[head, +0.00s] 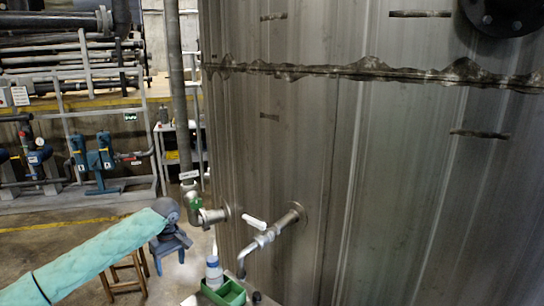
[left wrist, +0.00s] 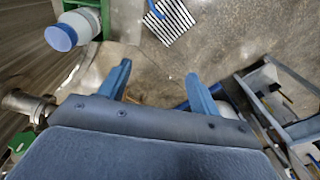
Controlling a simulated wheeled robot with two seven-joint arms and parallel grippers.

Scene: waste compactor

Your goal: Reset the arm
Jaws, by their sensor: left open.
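My left arm, in a teal sleeve, reaches in from the lower left of the head view. Its blue left gripper (head: 170,252) points down beside the large steel tank (head: 330,160). In the left wrist view the two blue fingers (left wrist: 158,75) stand apart with nothing between them, above a brown and grey floor. The gripper is open and empty. My right arm and right gripper do not show in either view.
A tap with a white handle (head: 255,222) juts from the tank to the gripper's right. A white bottle (head: 213,273) with a blue cap stands in a green holder (head: 232,293). A wooden stool (head: 124,280) is below the arm. Pipes and blue pumps (head: 104,152) stand behind.

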